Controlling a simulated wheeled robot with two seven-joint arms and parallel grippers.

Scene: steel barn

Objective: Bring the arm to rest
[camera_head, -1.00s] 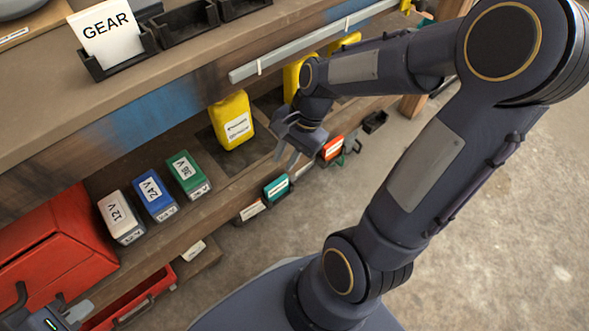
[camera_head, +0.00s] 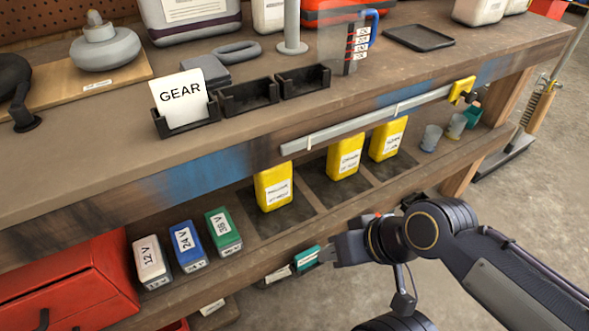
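My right arm (camera_head: 520,275) comes in from the lower right and is bent at the elbow. My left gripper is not in view.
Three yellow containers (camera_head: 273,187) stand on the lower shelf, left of which are 12 V (camera_head: 150,262), 24 V (camera_head: 187,247) and 36 V (camera_head: 222,231) packs. A red chest (camera_head: 75,290) is lower left. A GEAR card (camera_head: 182,100) stands on the bench.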

